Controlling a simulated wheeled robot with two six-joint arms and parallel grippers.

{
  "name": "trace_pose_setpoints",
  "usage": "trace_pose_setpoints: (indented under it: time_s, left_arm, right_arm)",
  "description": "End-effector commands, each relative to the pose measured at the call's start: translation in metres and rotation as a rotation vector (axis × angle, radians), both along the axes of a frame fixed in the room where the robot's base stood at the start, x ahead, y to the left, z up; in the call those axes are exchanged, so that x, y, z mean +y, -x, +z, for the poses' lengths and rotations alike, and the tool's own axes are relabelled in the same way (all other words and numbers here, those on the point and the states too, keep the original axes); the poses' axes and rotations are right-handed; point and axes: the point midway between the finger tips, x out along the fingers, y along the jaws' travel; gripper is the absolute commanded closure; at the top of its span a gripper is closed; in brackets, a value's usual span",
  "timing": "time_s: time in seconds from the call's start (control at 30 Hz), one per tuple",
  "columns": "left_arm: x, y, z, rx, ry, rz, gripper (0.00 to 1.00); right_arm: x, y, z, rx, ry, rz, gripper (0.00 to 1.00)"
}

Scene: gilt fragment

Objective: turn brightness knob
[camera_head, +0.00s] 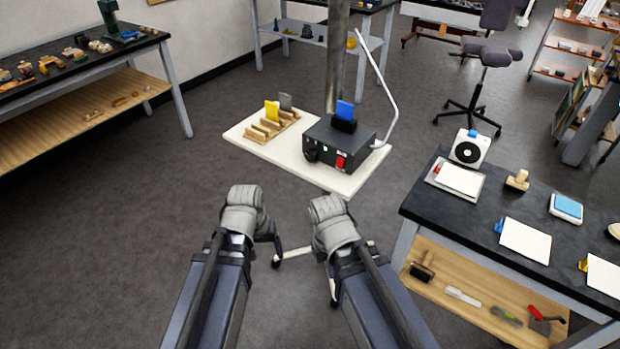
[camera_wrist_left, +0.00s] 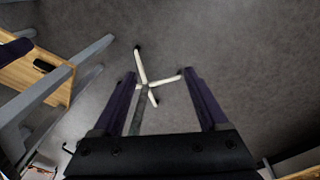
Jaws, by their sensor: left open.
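I cannot read which one is for brightness. My left gripper (camera_head: 276,256) is low in front of the board, well apart from the box. In the left wrist view its two fingers (camera_wrist_left: 158,72) are open, with only floor and white stand legs beyond. My right gripper (camera_head: 332,292) is mostly hidden behind its arm.
The white board (camera_head: 250,137) also bears a wooden rack (camera_head: 270,128) with yellow and grey plates. A metal pole (camera_head: 336,60) and a white bent rod (camera_head: 385,80) rise by the box. A dark table (camera_head: 445,215) stands at the right. Floor at the left is clear.

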Motion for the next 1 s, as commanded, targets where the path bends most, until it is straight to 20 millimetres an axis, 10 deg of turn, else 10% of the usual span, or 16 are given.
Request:
trace_pose_setpoints:
  time_s: [0.1,0.27,0.6,1.0]
  left_arm:
    - [-0.001,-0.016,-0.045,-0.038,0.112,0.145,0.24]
    - [-0.026,-0.047,-0.055,-0.08,0.411,0.477,0.24]
    - [-0.079,-0.115,0.051,0.207,1.266,1.292,0.24]
    - [-0.058,-0.151,0.134,0.793,1.821,1.747,0.24]
  right_arm:
    - [0.0,0.0,-0.049,0.0,0.0,0.0,1.0]
    - [0.0,0.0,-0.08,0.0,0.0,0.0,1.0]
    - [0.0,0.0,-0.082,0.0,0.0,0.0,1.0]
    - [0.0,0.0,-0.082,0.0,0.0,0.0,1.0]
